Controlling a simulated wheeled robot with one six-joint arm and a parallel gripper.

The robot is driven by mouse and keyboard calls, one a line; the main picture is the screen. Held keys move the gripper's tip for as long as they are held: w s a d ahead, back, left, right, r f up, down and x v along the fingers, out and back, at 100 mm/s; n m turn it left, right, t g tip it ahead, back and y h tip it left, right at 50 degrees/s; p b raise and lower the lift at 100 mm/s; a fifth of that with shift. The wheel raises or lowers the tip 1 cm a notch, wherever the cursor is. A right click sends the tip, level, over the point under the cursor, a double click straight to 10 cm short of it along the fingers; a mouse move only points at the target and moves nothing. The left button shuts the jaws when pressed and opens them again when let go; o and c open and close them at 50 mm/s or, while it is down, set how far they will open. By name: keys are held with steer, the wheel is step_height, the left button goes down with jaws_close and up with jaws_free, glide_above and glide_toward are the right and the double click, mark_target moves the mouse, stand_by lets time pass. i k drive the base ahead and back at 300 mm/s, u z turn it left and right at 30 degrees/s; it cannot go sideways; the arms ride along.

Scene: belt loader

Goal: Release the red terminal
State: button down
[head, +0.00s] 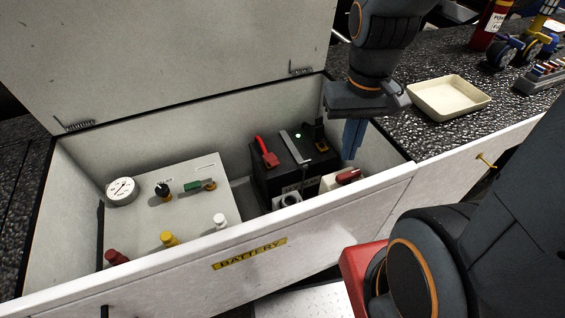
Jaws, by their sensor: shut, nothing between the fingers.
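A black battery (283,182) sits inside the open white battery box, right of the grey control panel. The red terminal (268,155), with its red clamp and lead, is on the left of the battery top. A black terminal (319,137) is on the right of the top, with a green light between them. My gripper (351,153) points down over the right end of the box, right of the battery and apart from the red terminal. Its bluish fingers are shut and empty.
The box's front wall (225,258) bears a yellow BATTERY label, and its lid (165,55) stands open behind. A red-handled switch (348,176) is right of the battery. The panel (190,215) has a gauge and several knobs. A cream tray (450,112) lies on the right counter.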

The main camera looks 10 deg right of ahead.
mark_target(270, 158)
steer(key=z, duration=1.45)
steer(key=k, duration=1.1)
steer(key=u, duration=1.3)
steer(key=i, duration=0.5)
steer(key=z, duration=0.05)
